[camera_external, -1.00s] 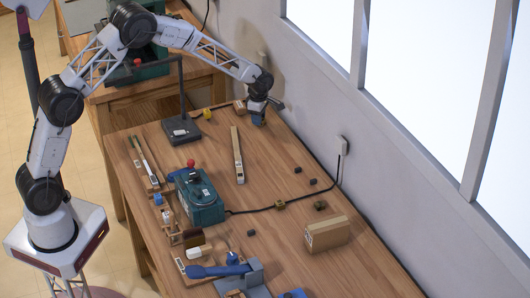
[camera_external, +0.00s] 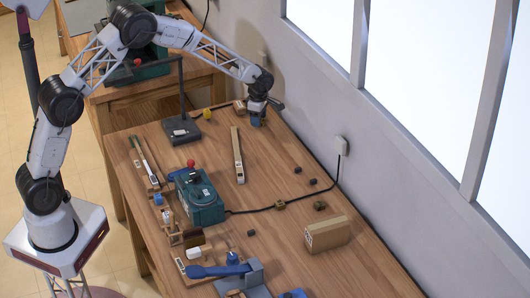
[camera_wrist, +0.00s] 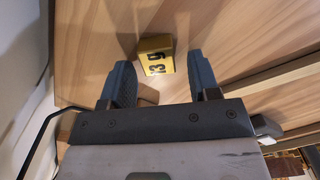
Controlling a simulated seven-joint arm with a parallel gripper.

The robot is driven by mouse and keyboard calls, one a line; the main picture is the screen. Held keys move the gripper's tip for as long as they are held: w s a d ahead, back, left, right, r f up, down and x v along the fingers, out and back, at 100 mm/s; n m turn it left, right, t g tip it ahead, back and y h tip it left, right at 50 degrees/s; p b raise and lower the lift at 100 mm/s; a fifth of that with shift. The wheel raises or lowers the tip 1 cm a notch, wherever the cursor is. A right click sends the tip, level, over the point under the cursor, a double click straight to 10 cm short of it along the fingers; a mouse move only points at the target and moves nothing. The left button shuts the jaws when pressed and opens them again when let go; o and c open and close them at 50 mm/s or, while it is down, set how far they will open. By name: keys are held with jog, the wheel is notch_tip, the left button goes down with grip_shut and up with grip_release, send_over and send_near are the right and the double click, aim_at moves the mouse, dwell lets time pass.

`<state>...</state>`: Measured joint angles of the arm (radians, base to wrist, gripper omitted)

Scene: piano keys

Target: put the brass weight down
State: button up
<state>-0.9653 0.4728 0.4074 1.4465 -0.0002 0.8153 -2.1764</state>
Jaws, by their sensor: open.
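The brass weight (camera_wrist: 156,60) is a small yellow block with dark markings, resting on the wooden table top in the wrist view. My gripper (camera_wrist: 159,72) is open, with one blue-grey finger on each side of the weight. Gaps show between both fingers and the block near the tips. In the external view my gripper (camera_external: 257,121) is low over the far end of the table, close to the wall. I cannot make out the weight there.
A black lamp stand (camera_external: 181,130) and a small yellow item (camera_external: 208,113) are left of my gripper. A long wooden bar (camera_external: 237,155), a green box device (camera_external: 200,198) and a cardboard box (camera_external: 327,234) lie nearer. The wall is close on the right.

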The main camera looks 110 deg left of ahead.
notch_tip(320, 180, up, 12)
dwell(0.6)
dwell(0.4)
dwell(0.6)
